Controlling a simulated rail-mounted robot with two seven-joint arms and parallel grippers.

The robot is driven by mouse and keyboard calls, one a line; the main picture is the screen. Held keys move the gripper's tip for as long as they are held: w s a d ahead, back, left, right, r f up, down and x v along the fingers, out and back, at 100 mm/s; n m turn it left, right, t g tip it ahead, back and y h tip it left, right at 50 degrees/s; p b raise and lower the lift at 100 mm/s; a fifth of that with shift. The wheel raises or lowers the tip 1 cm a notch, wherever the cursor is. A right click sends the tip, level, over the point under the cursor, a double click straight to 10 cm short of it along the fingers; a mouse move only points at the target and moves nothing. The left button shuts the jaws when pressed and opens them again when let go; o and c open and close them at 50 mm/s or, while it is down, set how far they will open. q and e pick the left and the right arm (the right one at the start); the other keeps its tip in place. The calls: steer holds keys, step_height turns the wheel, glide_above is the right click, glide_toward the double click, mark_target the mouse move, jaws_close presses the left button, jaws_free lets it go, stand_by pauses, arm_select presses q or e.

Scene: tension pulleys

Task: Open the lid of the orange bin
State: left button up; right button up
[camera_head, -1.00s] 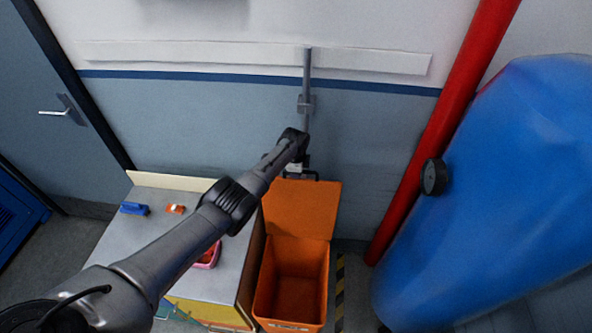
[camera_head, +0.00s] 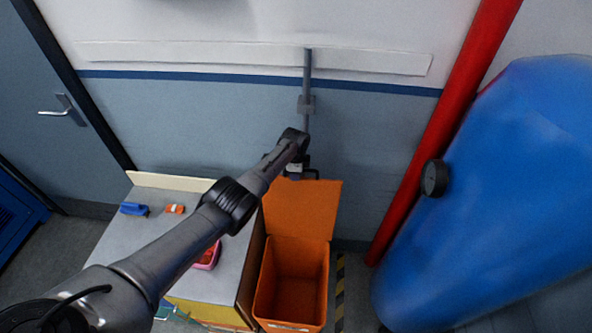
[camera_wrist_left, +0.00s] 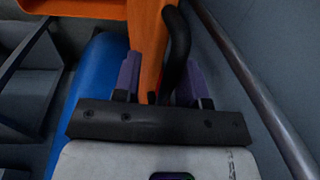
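The orange bin (camera_head: 292,290) stands on the floor with its mouth open. Its orange lid (camera_head: 302,210) is raised, standing upright behind the mouth near the wall. My left gripper (camera_head: 302,168) is at the lid's top edge, beside the dark handle. In the left wrist view my left gripper (camera_wrist_left: 160,88) has its purple fingers apart, with the lid (camera_wrist_left: 147,45) and the curved black handle (camera_wrist_left: 178,45) between them. Whether the fingers press on either is hard to tell. My right gripper is not in view.
A grey-topped cabinet (camera_head: 180,230) with a blue item (camera_head: 134,209) and a small orange item (camera_head: 175,209) stands left of the bin. A red pipe (camera_head: 440,130) and a large blue tank (camera_head: 490,200) stand to the right. A grey wall pipe (camera_head: 307,80) rises behind the gripper.

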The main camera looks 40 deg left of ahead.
arm_select(q)
steer(key=shift+r+p, duration=0.35)
steer(key=shift+r, duration=0.2)
step_height(320, 180, up, 13)
steer(key=s+d+p, duration=0.1)
steer(key=p, duration=0.1)
steer(key=shift+s+f+p, duration=0.2)
steer(key=shift+p, duration=0.15)
